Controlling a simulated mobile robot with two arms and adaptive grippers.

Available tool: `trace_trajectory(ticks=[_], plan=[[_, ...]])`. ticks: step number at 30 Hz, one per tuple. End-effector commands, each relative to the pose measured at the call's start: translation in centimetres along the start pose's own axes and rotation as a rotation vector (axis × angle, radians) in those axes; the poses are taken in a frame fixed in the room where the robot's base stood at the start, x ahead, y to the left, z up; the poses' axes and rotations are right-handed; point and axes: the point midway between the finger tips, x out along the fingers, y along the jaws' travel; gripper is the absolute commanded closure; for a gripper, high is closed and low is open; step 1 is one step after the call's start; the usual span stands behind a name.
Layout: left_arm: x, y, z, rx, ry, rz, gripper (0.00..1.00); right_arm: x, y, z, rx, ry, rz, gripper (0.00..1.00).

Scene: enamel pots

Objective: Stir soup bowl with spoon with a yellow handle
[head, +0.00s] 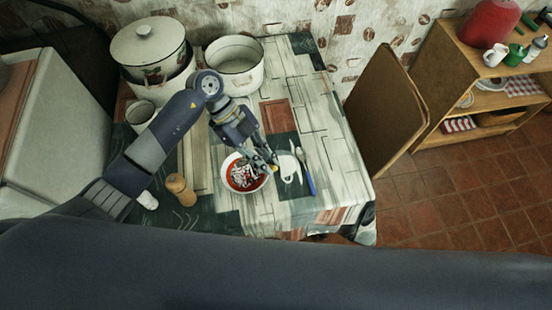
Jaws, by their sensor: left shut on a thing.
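The soup bowl (231,186) is white and holds red soup with pale pieces on top. It stands near the front of the table. My left gripper (270,163) reaches over the bowl's right rim and is shut on the spoon with a yellow handle (273,169). Only a small bit of yellow shows at the fingertips. The rest of the spoon is hidden or too small to make out, so I cannot tell whether it touches the soup. My right gripper is not in view.
A blue-handled utensil (309,182) lies right of the bowl, beside a white item (289,166). A lidded enamel pot (150,50) and an open pot (236,64) stand at the back. The table's right side is clear.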

Motion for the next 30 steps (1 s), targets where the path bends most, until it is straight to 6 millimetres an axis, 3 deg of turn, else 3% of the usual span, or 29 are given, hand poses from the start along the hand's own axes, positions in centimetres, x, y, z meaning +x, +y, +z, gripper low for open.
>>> trace_trajectory(ticks=[8,30], plan=[[0.2,0.2,0.7,-0.013,0.014,-0.012,1.00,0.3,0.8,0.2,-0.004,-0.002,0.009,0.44],[4.2,0.1,4.0,-0.012,0.012,-0.010,1.00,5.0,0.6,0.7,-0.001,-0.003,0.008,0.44]])
